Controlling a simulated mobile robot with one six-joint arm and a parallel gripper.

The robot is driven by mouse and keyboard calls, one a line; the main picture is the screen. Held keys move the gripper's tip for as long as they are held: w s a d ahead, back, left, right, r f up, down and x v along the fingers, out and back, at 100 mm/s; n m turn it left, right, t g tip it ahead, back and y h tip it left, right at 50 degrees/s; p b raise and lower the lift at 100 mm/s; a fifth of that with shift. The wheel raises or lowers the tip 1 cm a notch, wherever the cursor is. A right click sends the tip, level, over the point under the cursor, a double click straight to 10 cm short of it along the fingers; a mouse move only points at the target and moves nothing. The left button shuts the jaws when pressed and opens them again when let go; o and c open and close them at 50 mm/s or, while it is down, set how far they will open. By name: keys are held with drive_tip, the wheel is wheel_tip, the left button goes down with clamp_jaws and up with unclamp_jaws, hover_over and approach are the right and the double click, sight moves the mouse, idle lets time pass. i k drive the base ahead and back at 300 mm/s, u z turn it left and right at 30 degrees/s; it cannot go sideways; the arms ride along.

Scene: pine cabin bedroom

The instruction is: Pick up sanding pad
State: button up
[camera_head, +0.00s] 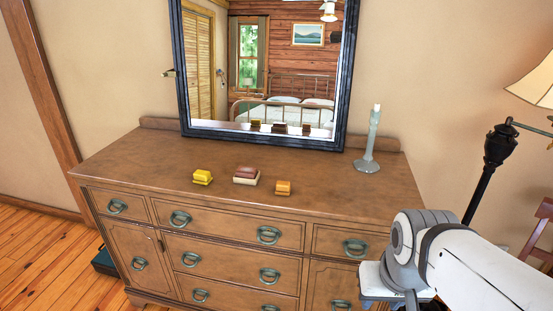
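Three small block-shaped objects stand in a row on top of the wooden dresser (130,160). On the left is a yellow block (203,177). In the middle is a larger block with a reddish-brown top and a pale base (246,175). On the right is an orange-brown block (283,187). Each looks like a pad with a raised grip; I cannot tell for sure which is the sanding pad. My white and grey arm shows at the lower right, in front of the dresser and apart from the blocks. My gripper's fingers do not show.
A framed mirror (184,70) stands behind the blocks and reflects them and a bed. A grey-blue candlestick with a candle (370,150) stands on the dresser's right side. A floor lamp (494,150) is to the right. The dresser top around the blocks is clear.

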sight(282, 188)
drive_tip(key=u, duration=0.3)
drive_tip(key=i, duration=0.7)
drive_tip(key=u, duration=0.45)
drive_tip(key=k, duration=0.8)
drive_tip(key=u, duration=0.2)
drive_tip(key=i, duration=1.3)
drive_tip(key=z, duration=0.05)
